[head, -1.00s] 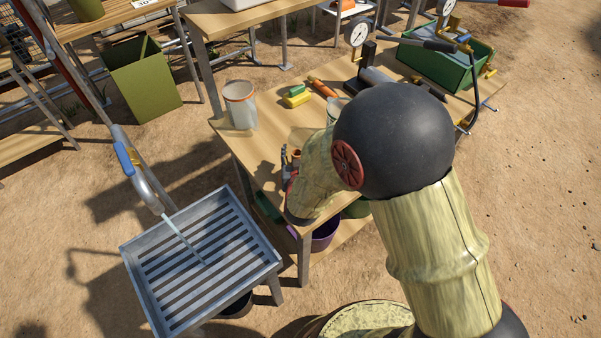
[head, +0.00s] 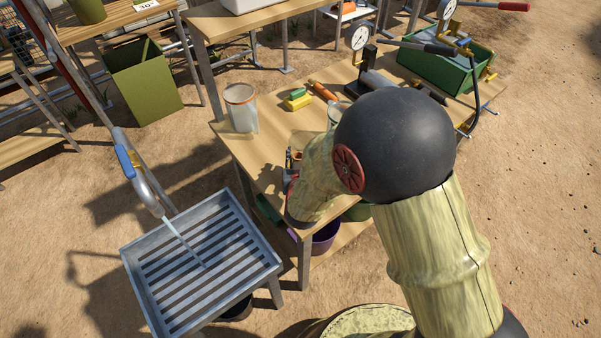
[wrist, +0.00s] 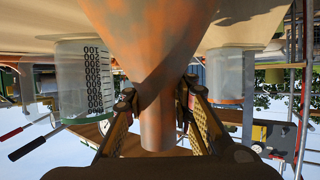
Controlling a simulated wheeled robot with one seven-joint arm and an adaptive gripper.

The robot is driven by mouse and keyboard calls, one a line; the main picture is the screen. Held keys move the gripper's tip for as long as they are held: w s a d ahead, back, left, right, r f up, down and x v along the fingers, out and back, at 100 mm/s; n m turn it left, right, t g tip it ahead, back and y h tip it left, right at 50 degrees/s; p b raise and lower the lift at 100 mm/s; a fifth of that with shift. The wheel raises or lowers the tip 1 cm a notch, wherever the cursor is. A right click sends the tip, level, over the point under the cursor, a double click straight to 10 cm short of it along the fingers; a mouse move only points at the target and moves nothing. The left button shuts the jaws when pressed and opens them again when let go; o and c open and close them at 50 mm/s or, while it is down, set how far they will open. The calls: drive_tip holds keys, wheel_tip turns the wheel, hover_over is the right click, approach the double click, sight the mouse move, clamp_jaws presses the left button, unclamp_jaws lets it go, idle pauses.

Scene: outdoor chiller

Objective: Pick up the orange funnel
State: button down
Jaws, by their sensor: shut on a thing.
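The orange funnel (wrist: 150,40), its paint patched with grey, fills the upper middle of the wrist view, with its spout toward the bottom of the picture. My gripper (wrist: 158,98) has its two fingers closed on either side of the spout. In the head view my gripper (head: 291,160) is over the front part of the wooden table (head: 262,165), mostly covered by my own arm. Only a small orange patch shows beside it there. Whether the funnel touches the table cannot be told.
A clear jar with an orange rim (head: 240,108) stands at the table's left. A clear beaker (head: 336,108) is partly behind my arm. A green and yellow sponge (head: 297,98) and an orange tool (head: 323,89) lie farther back. A slatted grey tray (head: 205,262) stands front left.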

sight(298, 154)
drive_tip(key=shift+r, duration=0.25)
drive_tip(key=r, duration=0.1)
drive_tip(key=r+p, duration=0.2)
drive_tip(key=shift+s+r, duration=0.25)
drive_tip(key=shift+s, duration=0.05)
drive_tip(key=s+r+p, duration=0.1)
drive_tip(key=s+r, duration=0.1)
drive_tip(key=r, duration=0.1)
drive_tip(key=s+r+p, duration=0.1)
drive_tip(key=s+r, duration=0.1)
drive_tip(key=shift+s+d+r, duration=0.15)
drive_tip(key=shift+s+r, duration=0.2)
drive_tip(key=shift+r, duration=0.05)
drive_tip(key=p+v, duration=0.2)
drive_tip(key=v, duration=0.7)
drive_tip(key=shift+s+d, duration=0.2)
drive_tip(key=shift+d, duration=0.25)
drive_tip(key=shift+f, duration=0.15)
drive_tip(key=c, duration=2.2)
unclamp_jaws()
drive_tip(key=c, duration=0.4)
